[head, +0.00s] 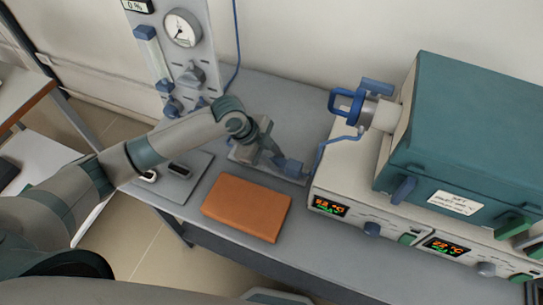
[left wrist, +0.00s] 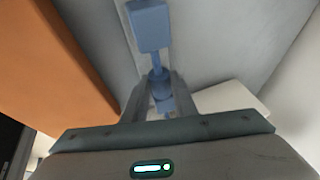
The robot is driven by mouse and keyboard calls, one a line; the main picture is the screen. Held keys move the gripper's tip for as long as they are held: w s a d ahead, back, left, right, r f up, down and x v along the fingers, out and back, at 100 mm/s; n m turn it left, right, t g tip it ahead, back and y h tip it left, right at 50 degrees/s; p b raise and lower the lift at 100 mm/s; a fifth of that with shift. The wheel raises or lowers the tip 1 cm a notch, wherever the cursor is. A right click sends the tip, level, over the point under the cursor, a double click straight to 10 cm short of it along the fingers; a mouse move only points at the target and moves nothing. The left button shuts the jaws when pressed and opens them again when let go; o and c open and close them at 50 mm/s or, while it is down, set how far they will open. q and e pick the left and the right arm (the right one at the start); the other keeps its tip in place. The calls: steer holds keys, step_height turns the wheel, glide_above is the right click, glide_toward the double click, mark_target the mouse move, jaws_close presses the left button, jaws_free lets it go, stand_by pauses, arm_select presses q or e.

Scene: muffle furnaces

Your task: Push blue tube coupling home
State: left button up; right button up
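The blue tube coupling (head: 289,167) is at the grey bench, left of the furnaces. In the left wrist view the coupling (left wrist: 150,25) has a blocky end, a thin stem and a round collar. My left gripper (head: 268,152) reaches down to it from the left. In the left wrist view the fingers of my left gripper (left wrist: 160,84) lie on both sides of the collar, with no clear gap, so it looks shut on the coupling. A blue tube (head: 322,152) runs from near the coupling up toward the furnace's blue end fitting (head: 347,103). My right gripper is not in view.
An orange-brown block (head: 246,207) lies on the bench in front of the left gripper. The furnaces (head: 455,130) with lit displays stand at the right. A gauge panel (head: 180,45) stands at the back left. A grey plate (head: 183,187) with dark items is under the left forearm.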

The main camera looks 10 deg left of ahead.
arm_select(q)
steer(key=o, duration=0.4)
steer(key=shift+s+d, duration=0.1)
steer(key=shift+d, duration=0.15)
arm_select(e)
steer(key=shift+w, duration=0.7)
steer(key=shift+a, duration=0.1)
arm_select(q)
steer(key=shift+v, duration=0.75)
steer(key=b+v, duration=0.2)
steer(key=v, duration=1.4)
steer(key=shift+b, duration=0.35)
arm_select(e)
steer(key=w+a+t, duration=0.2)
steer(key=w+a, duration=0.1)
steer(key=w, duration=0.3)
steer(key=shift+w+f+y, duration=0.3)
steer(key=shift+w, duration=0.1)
arm_select(q)
steer(key=shift+d, duration=0.1)
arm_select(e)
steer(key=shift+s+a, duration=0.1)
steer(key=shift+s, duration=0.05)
